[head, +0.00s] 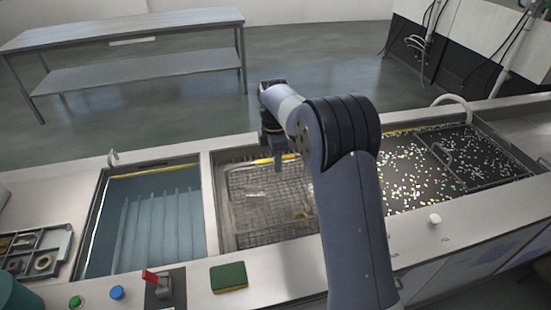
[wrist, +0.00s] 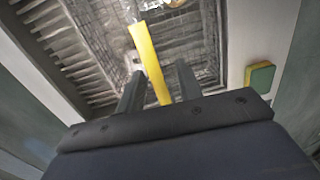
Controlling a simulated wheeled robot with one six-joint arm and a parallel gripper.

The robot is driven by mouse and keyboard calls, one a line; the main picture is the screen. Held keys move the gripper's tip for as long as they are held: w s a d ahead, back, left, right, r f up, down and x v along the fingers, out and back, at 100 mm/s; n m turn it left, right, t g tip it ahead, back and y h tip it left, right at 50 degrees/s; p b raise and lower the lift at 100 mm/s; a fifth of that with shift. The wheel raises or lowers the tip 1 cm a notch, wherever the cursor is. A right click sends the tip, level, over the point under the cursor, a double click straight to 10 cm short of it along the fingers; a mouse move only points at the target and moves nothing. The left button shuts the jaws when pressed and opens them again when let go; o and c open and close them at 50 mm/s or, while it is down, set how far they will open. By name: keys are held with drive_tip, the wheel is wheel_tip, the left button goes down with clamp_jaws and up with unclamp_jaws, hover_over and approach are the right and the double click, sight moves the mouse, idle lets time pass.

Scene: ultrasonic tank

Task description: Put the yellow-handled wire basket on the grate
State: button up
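The wire basket (head: 270,205) is a grey mesh basket in the middle basin, with clear items inside. Its yellow handle (wrist: 148,58) shows in the wrist view as a bar running between the fingers. My gripper (head: 278,165) is over the basket's back side. In the wrist view my gripper (wrist: 160,82) is open, with a finger on each side of the handle and small gaps beside it. A slatted grey surface, apparently the grate (wrist: 52,50), shows left of the basket mesh. I cannot tell whether the basket rests on it.
A water-filled tank (head: 160,225) is left of the middle basin. A dark tank with colourful specks (head: 410,170) is at right. A green sponge (head: 229,277), a red lever (head: 150,276) and buttons are on the front ledge. A tool tray (head: 62,240) is at far left.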

wheel_tip(320, 180, up, 12)
drive_tip(key=shift+w, duration=0.35)
drive_tip(key=shift+a+f, duration=0.1)
drive_tip(key=shift+f, duration=0.05)
idle(0.3)
drive_tip(key=f, duration=1.1)
drive_tip(key=shift+s+f, duration=0.15)
drive_tip(key=shift+s, duration=0.2)
drive_tip(key=shift+w+r, duration=0.1)
drive_tip(key=shift+r, duration=0.25)
drive_tip(key=shift+r+b, duration=0.35)
drive_tip(key=shift+r, duration=1.45)
drive_tip(key=shift+f, duration=0.1)
